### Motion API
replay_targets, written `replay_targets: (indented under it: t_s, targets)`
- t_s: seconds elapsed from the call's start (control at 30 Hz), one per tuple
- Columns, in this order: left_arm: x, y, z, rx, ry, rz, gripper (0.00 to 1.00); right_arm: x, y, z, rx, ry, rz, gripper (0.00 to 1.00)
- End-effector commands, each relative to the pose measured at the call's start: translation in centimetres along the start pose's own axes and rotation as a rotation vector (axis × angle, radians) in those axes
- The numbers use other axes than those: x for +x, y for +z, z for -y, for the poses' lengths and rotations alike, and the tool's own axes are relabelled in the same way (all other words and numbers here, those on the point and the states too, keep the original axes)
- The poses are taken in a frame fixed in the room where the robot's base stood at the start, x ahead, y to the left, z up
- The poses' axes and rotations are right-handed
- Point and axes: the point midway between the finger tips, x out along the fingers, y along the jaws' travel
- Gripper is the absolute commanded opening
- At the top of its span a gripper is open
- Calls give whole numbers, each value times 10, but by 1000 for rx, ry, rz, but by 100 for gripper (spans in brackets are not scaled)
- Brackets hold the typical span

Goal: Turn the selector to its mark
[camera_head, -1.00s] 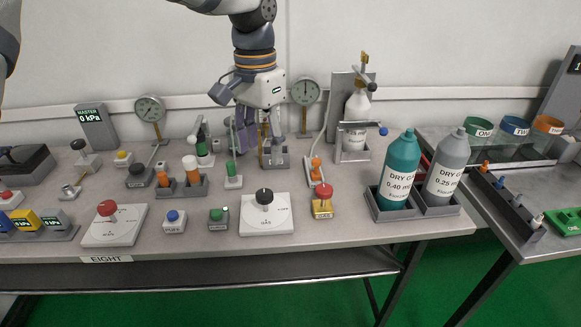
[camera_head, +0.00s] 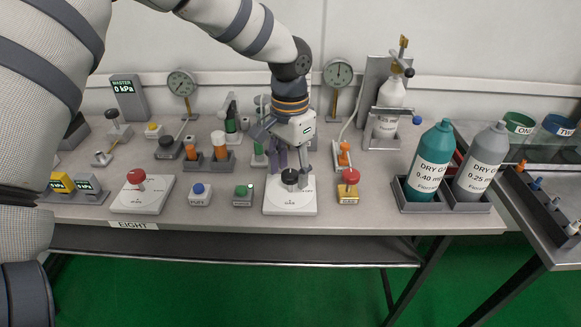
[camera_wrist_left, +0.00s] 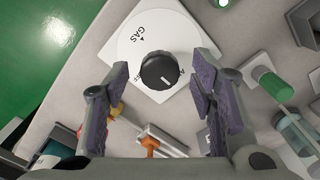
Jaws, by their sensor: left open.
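The selector is a round black knob (camera_head: 290,176) on a white square plate (camera_head: 291,208) near the table's front edge. In the left wrist view the black knob (camera_wrist_left: 159,70) has a short white line on its top, towards the lower right. Its white dial (camera_wrist_left: 130,38) reads "GAS" beside a small triangle; other lettering is partly covered by the knob and a finger. My left gripper (camera_head: 290,157) points down just behind and above the knob. In the wrist view my left gripper (camera_wrist_left: 162,82) is open, its purple-padded fingers either side of the knob, apparently not touching it. My right gripper is out of view.
A red knob (camera_head: 136,176) on a white plate, a blue button (camera_head: 198,189) and a green button (camera_head: 242,191) stand to the left. A red-topped yellow block (camera_head: 348,186) is close on the right. Teal (camera_head: 430,160) and grey (camera_head: 482,165) bottles stand further right.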

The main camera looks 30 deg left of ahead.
Motion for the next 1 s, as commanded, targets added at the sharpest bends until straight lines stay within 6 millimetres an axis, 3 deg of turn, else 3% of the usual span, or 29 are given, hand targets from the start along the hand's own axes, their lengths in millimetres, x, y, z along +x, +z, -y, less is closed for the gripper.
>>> replay_targets:
  t_s: [0.03, 0.2, 0.23, 0.63, 1.0]
  targets:
    - [0, 0, 0, 0, 0, 0, 44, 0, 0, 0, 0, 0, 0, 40]
    - [0, 0, 0, 0, 0, 0, 6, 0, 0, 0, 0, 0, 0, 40]
    - [0, 0, 0, 0, -1, 0, 2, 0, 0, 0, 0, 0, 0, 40]
    - [-1, 0, 1, 70, -3, -1, 2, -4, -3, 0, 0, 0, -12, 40]
    - [-2, 0, 0, 374, -3, -2, 2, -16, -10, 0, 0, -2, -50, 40]
